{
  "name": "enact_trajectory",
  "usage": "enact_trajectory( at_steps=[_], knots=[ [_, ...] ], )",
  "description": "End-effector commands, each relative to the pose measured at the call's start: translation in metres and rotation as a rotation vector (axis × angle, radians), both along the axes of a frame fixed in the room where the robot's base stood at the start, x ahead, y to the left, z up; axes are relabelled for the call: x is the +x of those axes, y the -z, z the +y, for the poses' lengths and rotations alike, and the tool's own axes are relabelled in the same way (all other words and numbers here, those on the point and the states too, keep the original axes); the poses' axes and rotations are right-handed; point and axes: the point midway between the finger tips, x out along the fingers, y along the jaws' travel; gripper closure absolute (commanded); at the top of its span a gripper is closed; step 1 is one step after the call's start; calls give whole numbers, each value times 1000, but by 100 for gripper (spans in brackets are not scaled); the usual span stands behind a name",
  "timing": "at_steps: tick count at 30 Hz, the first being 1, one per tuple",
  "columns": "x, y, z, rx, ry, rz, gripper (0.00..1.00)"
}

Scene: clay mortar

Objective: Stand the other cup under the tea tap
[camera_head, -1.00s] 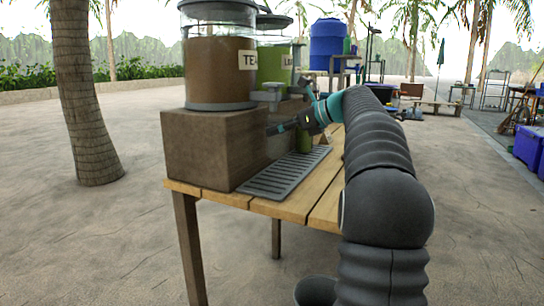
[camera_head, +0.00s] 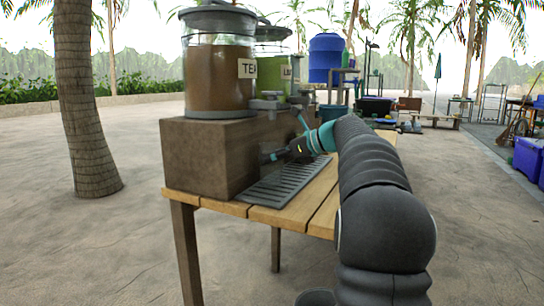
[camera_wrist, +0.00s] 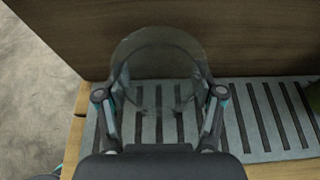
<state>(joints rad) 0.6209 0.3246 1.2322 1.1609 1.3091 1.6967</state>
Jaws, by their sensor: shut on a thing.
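The tea dispenser (camera_head: 218,78), a brown-filled jar labelled TEA, stands on a wooden block. Its grey tap (camera_head: 266,103) juts from the front, above a slotted grey drip tray (camera_head: 262,196). In the wrist view my gripper (camera_wrist: 160,94) is shut on a clear cup (camera_wrist: 158,52), one finger on each side. The cup is over the left part of the tray, close to the block's face; I cannot tell if it touches the tray.
A green-filled dispenser (camera_head: 272,66) stands behind the tea one. A greenish thing (camera_wrist: 313,96) shows at the wrist view's right edge, on or over the tray. The wooden block (camera_head: 205,158) closes off the far side. The wooden table (camera_head: 318,205) has bare planks in front.

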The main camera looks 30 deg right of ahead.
Motion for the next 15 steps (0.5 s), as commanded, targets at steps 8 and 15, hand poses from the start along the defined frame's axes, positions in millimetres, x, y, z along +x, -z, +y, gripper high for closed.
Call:
enact_trajectory(
  at_steps=[8,15],
  knots=[
    [0,1,0,0,-1,0,7],
    [0,-1,1,0,-1,0,7]
  ],
)
